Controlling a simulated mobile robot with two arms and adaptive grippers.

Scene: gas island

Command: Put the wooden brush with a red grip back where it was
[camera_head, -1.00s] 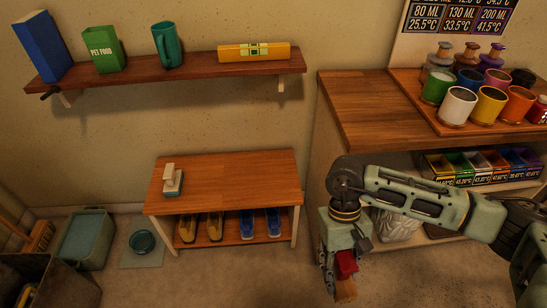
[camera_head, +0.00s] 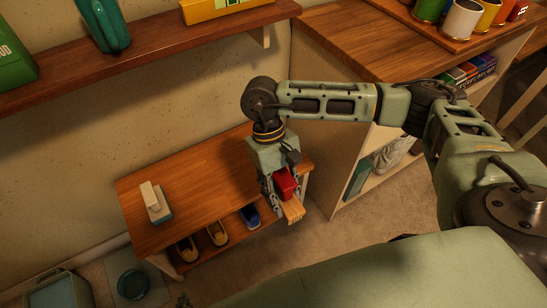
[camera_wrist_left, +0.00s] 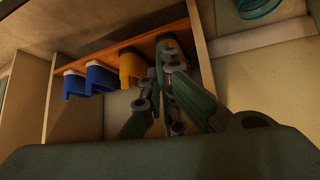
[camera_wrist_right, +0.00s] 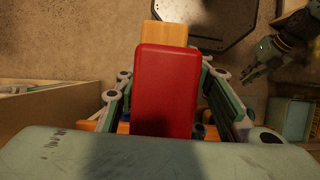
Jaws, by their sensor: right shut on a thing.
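The wooden brush with a red grip (camera_head: 286,184) is in my right gripper (camera_head: 283,192), near the bench's right end. Its wooden end (camera_head: 293,212) points down. In the right wrist view, the red grip (camera_wrist_right: 165,92) lies between the fingers and the wooden end (camera_wrist_right: 166,33) sticks out beyond it. The wooden bench (camera_head: 190,192) has a small white and teal item (camera_head: 155,203) on its top. My left gripper (camera_wrist_left: 163,60) looks shut and empty, in front of the shoe shelf; it also shows in the right wrist view (camera_wrist_right: 250,74).
Yellow and blue shoes (camera_head: 216,234) stand on the bench's lower shelf. A wooden counter (camera_head: 350,42) with coloured cups stands right. A teal bowl (camera_head: 133,283) lies on the floor.

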